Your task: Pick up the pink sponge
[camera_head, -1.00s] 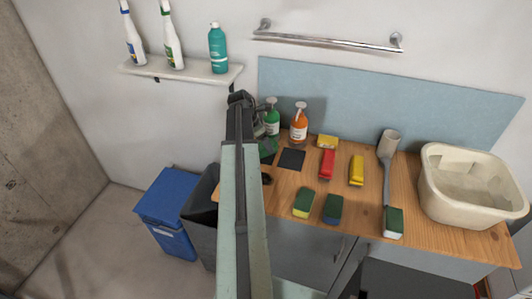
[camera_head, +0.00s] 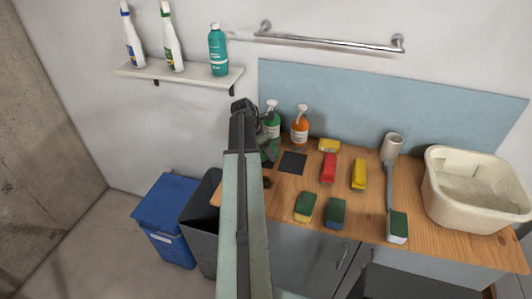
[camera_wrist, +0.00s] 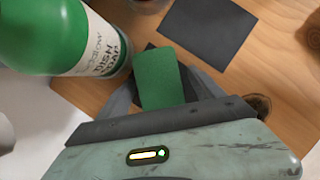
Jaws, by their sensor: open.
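In the wrist view a green-topped sponge (camera_wrist: 158,82) lies between the two grey fingers of my gripper (camera_wrist: 162,74). Only its green top shows, so I cannot tell whether its sides are pink. The fingers are apart, one on each side of it, and I cannot tell whether they touch it. A green-labelled soap bottle (camera_wrist: 58,36) stands close beside the left finger. In the head view my arm hides most of the gripper and this sponge. No pink surface shows in any view.
On the wooden counter (camera_head: 285,214) are a black square (camera_head: 293,163), an orange bottle (camera_head: 300,126), red (camera_head: 328,168) and yellow (camera_head: 359,174) items, other green-topped sponges (camera_head: 305,207), a brush (camera_head: 391,185) and a cream basin (camera_head: 440,205). Blue (camera_head: 165,220) and grey bins stand at left.

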